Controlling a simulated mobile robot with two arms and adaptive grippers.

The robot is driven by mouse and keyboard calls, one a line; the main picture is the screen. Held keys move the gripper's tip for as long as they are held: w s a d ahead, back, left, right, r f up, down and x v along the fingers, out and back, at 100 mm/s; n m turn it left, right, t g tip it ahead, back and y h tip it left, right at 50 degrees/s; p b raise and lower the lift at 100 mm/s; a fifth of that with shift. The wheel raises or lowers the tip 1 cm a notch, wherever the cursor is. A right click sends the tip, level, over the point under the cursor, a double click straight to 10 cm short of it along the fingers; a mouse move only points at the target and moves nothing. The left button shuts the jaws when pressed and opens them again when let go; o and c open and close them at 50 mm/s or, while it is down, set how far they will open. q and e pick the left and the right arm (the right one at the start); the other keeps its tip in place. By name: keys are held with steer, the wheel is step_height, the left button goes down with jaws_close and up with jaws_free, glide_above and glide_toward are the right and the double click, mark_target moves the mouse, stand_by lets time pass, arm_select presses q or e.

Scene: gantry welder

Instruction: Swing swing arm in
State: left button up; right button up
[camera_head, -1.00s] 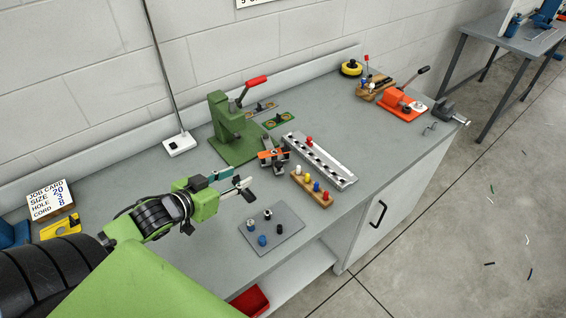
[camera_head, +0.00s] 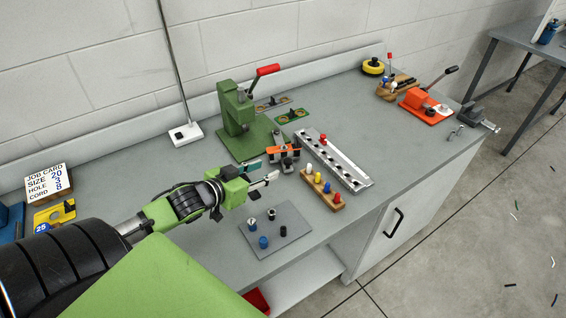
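An orange bar (camera_head: 284,149) sits across a dark grey bracket (camera_head: 288,162) at the front right foot of the green lever press (camera_head: 237,112). It looks like the swing arm, but its pivot is too small to make out. My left gripper (camera_head: 268,170) is just in front of and left of the bracket, its fingers pointing right. The fingers stand apart with nothing seen between them. I cannot tell whether a fingertip touches the bracket. My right gripper is not in view.
A grey slotted rail (camera_head: 345,168) and a wooden block with coloured pegs (camera_head: 322,190) lie right of the bracket. A grey plate (camera_head: 290,238) with small pegs lies in front. An orange lever tool (camera_head: 423,106) stands at the far right.

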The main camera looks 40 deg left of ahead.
mark_target(287, 161)
arm_select(q)
steer(key=x, duration=1)
steer(key=shift+s+p, duration=0.1)
steer(key=shift+p, duration=0.2)
jaws_close()
